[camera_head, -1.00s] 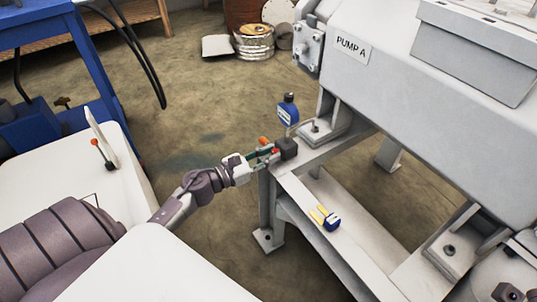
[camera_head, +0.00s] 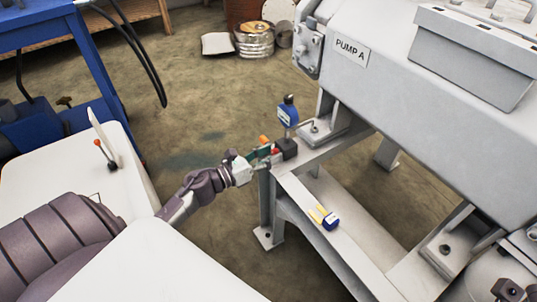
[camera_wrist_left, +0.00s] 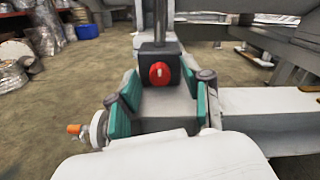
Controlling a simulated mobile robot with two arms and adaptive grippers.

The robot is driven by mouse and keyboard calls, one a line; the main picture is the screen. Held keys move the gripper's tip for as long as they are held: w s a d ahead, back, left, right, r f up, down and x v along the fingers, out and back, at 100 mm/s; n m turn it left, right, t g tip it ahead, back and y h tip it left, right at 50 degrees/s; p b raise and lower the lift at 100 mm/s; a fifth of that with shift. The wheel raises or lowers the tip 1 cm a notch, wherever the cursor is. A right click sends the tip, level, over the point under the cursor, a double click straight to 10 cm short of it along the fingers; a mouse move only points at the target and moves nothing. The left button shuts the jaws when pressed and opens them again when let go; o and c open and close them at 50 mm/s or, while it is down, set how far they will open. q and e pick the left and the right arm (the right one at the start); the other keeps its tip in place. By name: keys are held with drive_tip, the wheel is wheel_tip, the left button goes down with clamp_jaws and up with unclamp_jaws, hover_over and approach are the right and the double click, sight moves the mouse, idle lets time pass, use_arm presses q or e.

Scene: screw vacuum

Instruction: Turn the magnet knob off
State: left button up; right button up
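The magnet base (camera_head: 286,148) is a dark block on the corner of the grey pump frame, with a blue dial gauge (camera_head: 287,114) above it. In the left wrist view the block (camera_wrist_left: 152,51) carries a red round knob (camera_wrist_left: 159,74) with a pale mark that looks roughly upright. My left gripper (camera_head: 266,155) is at the block's near side. In the wrist view its green-padded fingers (camera_wrist_left: 160,97) are spread apart, with the knob between and just beyond them, and no contact shows. My right gripper is not in view.
The grey pump frame (camera_head: 325,160) extends right under the pump body labelled PUMP A (camera_head: 420,100). A blue and yellow item (camera_head: 328,218) lies on the frame's lower beam. A blue cart (camera_head: 85,75) stands left. Open floor (camera_head: 200,110) lies between.

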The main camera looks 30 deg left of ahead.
use_arm(q)
drive_tip(key=v, duration=1.2)
idle(0.5)
